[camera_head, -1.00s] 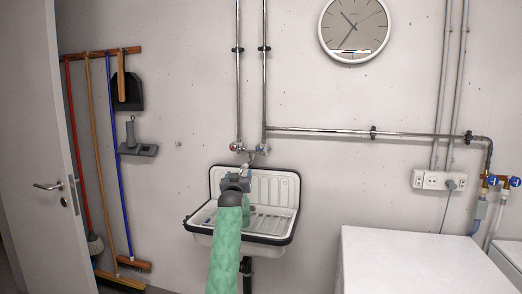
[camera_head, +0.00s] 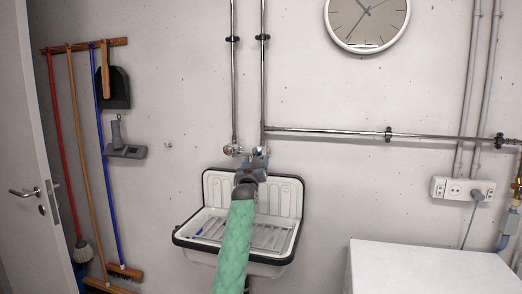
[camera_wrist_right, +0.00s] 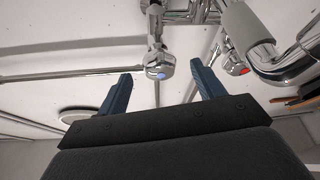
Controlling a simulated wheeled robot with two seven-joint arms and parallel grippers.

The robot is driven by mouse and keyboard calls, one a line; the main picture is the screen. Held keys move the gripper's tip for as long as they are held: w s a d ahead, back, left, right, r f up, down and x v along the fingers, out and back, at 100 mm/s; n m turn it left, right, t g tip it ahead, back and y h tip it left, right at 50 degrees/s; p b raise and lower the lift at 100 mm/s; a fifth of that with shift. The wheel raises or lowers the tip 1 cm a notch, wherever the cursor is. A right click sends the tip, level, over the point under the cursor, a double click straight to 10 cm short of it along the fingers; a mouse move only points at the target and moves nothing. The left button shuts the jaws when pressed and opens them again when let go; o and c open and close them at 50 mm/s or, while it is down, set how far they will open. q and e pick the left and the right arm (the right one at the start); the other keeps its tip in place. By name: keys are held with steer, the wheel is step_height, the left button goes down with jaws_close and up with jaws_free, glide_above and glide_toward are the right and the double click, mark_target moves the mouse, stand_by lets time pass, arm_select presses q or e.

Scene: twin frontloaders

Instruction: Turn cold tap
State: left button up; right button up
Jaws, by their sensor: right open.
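The cold tap is a chrome knob with a blue mark (camera_wrist_right: 160,70), and in the right wrist view it lies between my two blue fingers. In the head view the cold tap (camera_head: 261,151) shows on the wall above the sink, just beyond the gripper and partly hidden. My right gripper (camera_wrist_right: 163,86) is open around the knob's line, with a gap on both sides and no contact visible. In the head view the right gripper (camera_head: 257,163) is in front of the sink's back panel. A hot tap with a red mark (camera_wrist_right: 243,70) sits to the right. My left gripper is not in view.
A white sink with a dark rim (camera_head: 188,243) is below the taps. A curved chrome spout (camera_wrist_right: 283,62) is close to the right finger. Pipes (camera_head: 330,131) run along the wall. A white machine top (camera_head: 430,268) stands at lower right; brooms (camera_head: 85,160) hang left.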

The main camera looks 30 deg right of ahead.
mark_target(257, 154)
steer(key=shift+w+d+r, duration=0.15)
steer(key=shift+w+r, duration=0.05)
steer(key=shift+r, duration=0.1)
steer(key=shift+w+d+r+p, duration=0.2)
steer(key=shift+r, duration=0.3)
steer(key=shift+w+d+r+p, duration=0.2)
steer(key=shift+r, duration=0.25)
steer(key=w+d, duration=0.2)
steer(key=shift+w+d+r+p, duration=0.25)
steer(key=shift+w+d+p, duration=0.15)
steer(key=shift+w+d+r, duration=0.3)
steer(key=shift+w+r, duration=0.05)
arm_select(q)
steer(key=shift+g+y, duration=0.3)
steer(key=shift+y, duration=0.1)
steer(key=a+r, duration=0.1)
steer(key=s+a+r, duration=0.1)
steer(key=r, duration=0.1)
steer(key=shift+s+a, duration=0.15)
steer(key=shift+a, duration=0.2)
arm_select(e)
steer(key=shift+w+d+f, duration=0.1)
